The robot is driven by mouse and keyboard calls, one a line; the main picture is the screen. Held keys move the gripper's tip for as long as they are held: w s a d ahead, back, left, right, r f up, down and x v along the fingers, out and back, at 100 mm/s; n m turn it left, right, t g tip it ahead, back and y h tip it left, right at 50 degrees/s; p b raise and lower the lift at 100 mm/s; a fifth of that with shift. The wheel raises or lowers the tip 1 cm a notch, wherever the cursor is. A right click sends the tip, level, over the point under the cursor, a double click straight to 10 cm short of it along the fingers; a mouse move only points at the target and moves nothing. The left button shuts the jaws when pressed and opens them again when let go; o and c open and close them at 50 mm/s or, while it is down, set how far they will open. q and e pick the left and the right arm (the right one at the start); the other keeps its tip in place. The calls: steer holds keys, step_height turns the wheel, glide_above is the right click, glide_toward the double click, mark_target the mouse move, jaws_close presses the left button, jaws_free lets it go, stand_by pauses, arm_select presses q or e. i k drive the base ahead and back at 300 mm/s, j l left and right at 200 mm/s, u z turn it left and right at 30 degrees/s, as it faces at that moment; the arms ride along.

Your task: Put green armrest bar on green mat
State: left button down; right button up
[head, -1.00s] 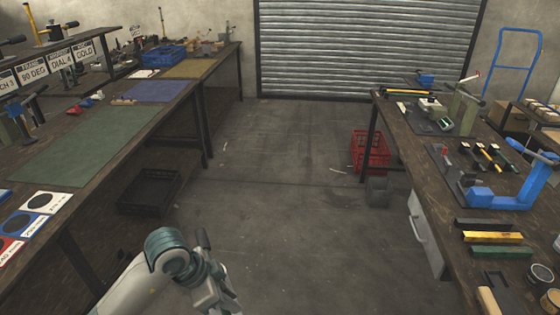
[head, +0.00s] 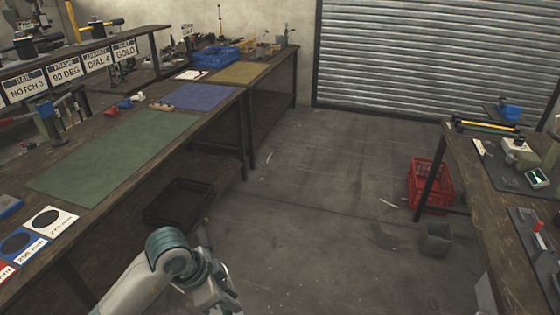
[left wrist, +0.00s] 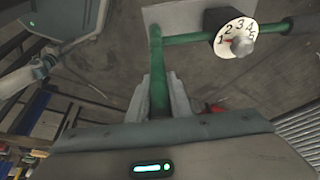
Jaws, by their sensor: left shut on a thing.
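The green armrest bar (left wrist: 158,72) shows in the left wrist view as a green tube with a bend. A branch runs right to a white numbered dial with a grey knob (left wrist: 236,40), and a grey plate sits behind it. My left gripper (left wrist: 160,100) is shut on the tube. In the head view my left gripper (head: 215,292) is low at the bottom centre, over the floor; the bar cannot be made out there. The green mat (head: 115,150) lies bare on the left bench, up and left of the gripper. My right gripper is not in view.
Blue (head: 198,97) and yellow (head: 240,73) mats lie farther along the left benches. Small red and blue parts (head: 122,104) lie by the green mat's far edge. A black crate (head: 178,202) sits below. The right bench (head: 470,190) and red crate (head: 430,185) flank open floor.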

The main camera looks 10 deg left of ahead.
mark_target(107, 159)
steer(key=i+l+u, duration=0.2)
steer(key=i+u, duration=0.2)
steer(key=i+l+u, duration=0.75)
steer(key=k+j, duration=0.05)
